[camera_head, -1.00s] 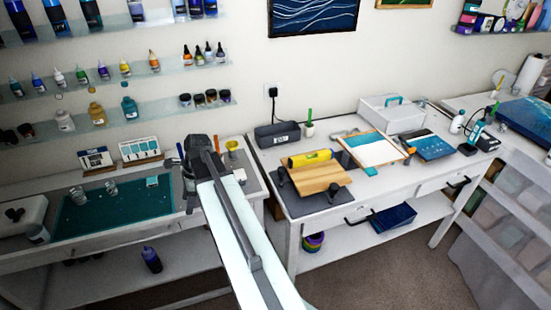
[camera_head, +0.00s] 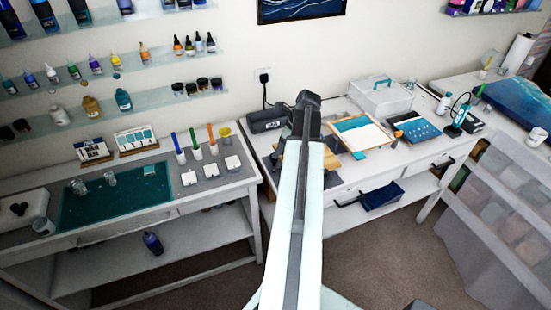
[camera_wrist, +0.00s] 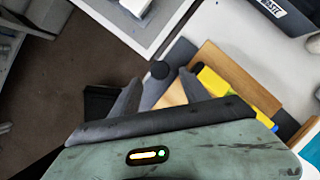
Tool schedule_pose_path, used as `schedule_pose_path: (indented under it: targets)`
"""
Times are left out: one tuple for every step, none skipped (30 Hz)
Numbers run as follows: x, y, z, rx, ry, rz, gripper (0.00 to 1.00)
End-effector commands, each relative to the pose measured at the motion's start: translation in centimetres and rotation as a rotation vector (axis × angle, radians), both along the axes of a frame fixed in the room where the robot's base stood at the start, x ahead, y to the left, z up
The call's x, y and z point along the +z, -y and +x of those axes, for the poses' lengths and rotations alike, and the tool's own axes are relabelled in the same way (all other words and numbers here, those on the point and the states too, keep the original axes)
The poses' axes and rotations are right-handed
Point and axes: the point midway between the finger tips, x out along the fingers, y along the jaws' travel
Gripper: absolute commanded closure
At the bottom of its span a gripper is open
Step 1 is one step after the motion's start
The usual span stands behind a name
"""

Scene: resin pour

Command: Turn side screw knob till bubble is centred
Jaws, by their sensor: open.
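In the wrist view my gripper (camera_wrist: 159,78) is open, its two grey fingers spread. A round black knob (camera_wrist: 160,69) shows between the fingertips; I cannot tell how far beyond them it is. A wooden board (camera_wrist: 238,68) lies to the right, above a dark grey plate (camera_wrist: 178,54). A yellow spirit level (camera_wrist: 222,92) lies on the board, partly hidden by my gripper body. Its bubble cannot be seen. In the head view my gripper end (camera_head: 308,98) is over the right table, and my arm hides most of the board and the level.
A framed panel (camera_head: 362,135) and a blue panel (camera_head: 416,128) lie to the right. The left table holds a teal mat (camera_head: 115,200) and several cups and sticks.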

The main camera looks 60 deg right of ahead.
Motion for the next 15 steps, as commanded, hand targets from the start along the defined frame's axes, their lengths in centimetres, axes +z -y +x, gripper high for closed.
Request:
schedule_pose_path:
  targets:
    - [-1.9, -0.1, 0.4, 0.002, 0.0, -0.001, 0.47]
    - [-2.4, -0.2, 0.6, 0.002, 0.0, -0.001, 0.47]
    - [-3.1, -0.3, 0.9, 0.002, 0.0, -0.001, 0.47]
    - [-3.6, -0.3, 1.1, 0.002, 0.0, -0.001, 0.47]
    - [-4.0, -0.4, 1.2, 0.002, 0.0, -0.001, 0.47]
    - [-4.4, -0.4, 1.4, 0.002, 0.0, -0.001, 0.47]
    - [-4.6, -0.5, 1.6, 0.002, 0.0, -0.001, 0.47]
    - [-4.7, -0.5, 1.7, 0.002, 0.0, -0.001, 0.47]
    - [-4.8, -0.5, 1.8, 0.001, 0.0, 0.0, 0.47]
    - [-4.8, -0.6, 1.8, 0.001, 0.0, 0.0, 0.47]
    - [-4.7, -0.6, 1.8, 0.001, 0.0, 0.0, 0.47]
    - [-4.6, -0.6, 1.8, 0.001, 0.0, 0.0, 0.47]
    - [-4.5, -0.6, 1.8, 0.001, 0.0, 0.0, 0.47]
    - [-4.5, -0.6, 1.8, 0.001, 0.0, 0.0, 0.47]
    - [-4.5, -0.6, 1.8, 0.001, 0.0, 0.0, 0.47]
